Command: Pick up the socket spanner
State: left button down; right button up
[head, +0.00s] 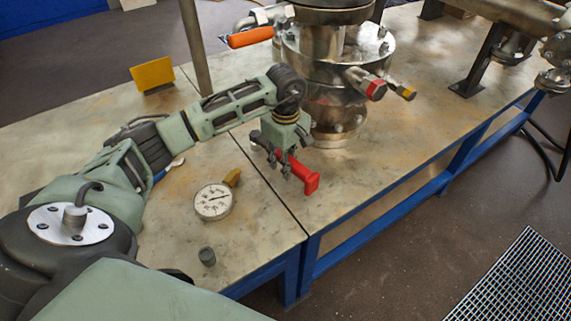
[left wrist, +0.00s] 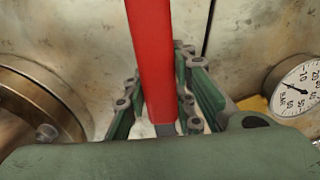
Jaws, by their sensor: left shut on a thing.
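The socket spanner (head: 304,174) is red, with a block-like end pointing toward the table's front edge. My left gripper (head: 283,163) is shut on it, beside the base of the flanged vessel. In the left wrist view the red spanner (left wrist: 152,60) runs up from between the fingers of my left gripper (left wrist: 160,108). My right gripper is not in view.
The steel flanged vessel (head: 335,75) stands just behind the gripper, with an orange-handled lever (head: 250,37) and red and yellow fittings. A yellow plate (head: 152,74) stands at the back left.

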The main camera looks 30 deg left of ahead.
pick_arm(q)
jog(key=shift+d+r, duration=0.15)
jog(key=shift+r, duration=0.4)
jog(key=shift+d+r, duration=0.15)
jog(key=shift+r, duration=0.35)
jog(key=s+d, duration=0.2)
jog(key=d, duration=0.3)
jog(key=s+d, duration=0.2)
jog(key=d, duration=0.3)
jog(key=s+d, duration=0.2)
jog(key=d, duration=0.3)
jog(key=shift+s, duration=0.2)
jog(key=shift+s+d, duration=0.2)
jog(key=shift+d, duration=0.35)
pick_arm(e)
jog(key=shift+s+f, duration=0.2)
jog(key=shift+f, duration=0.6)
